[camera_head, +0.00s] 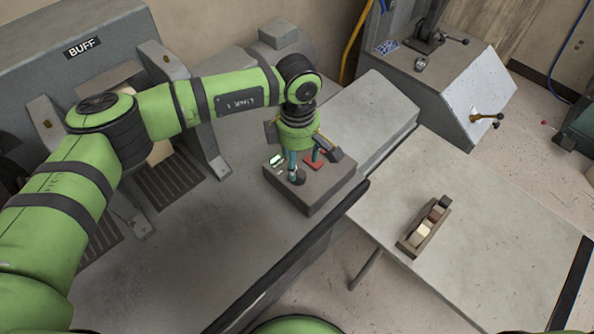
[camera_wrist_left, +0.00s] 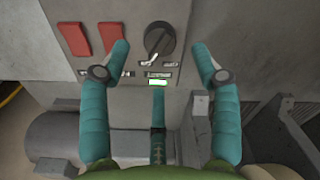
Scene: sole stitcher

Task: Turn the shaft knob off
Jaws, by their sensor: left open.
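The shaft knob (camera_wrist_left: 159,39) is a round black knob with a raised grip bar on the face of a grey control box (camera_head: 317,198). In the left wrist view it sits between the tips of my left gripper (camera_wrist_left: 159,58), with a gap on both sides. The gripper's teal fingers are spread and hold nothing. A third finger shows lower in the middle, below the knob. In the head view the left gripper (camera_head: 304,163) is over the box top and partly hides the knob (camera_head: 297,177). My right gripper is not in view.
Two red switches (camera_wrist_left: 91,39) sit left of the knob on the same panel. A small lit label (camera_wrist_left: 157,82) is below the knob. The grey machine marked BUFF (camera_head: 83,47) stands at the left. A table (camera_head: 480,240) with a wooden block holder (camera_head: 408,246) is at the right.

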